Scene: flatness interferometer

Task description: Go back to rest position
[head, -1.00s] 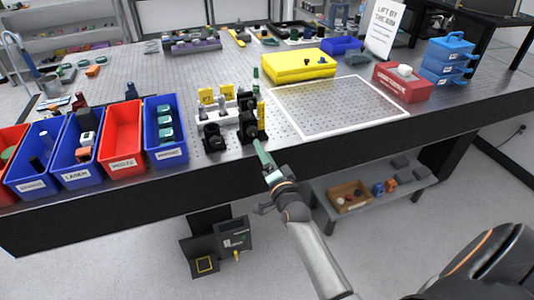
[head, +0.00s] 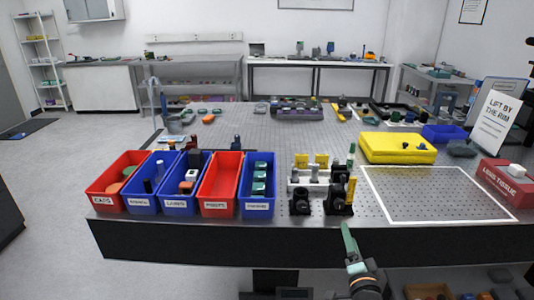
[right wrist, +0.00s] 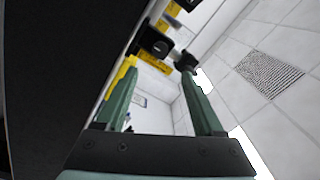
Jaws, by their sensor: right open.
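My right gripper (head: 349,240) is in front of the table's near edge, below the black optical mounts. In the right wrist view its two green fingers (right wrist: 162,98) stand apart with nothing between them. The black mounts (head: 336,195) stand on the perforated optical table (head: 240,130), beside a white-outlined empty area (head: 435,193). A black mount and yellow parts also show past the fingertips in the right wrist view (right wrist: 155,42). My left gripper is not in view.
Red and blue labelled bins (head: 219,187) line the table's front left. A shelf with small items shows below the table.

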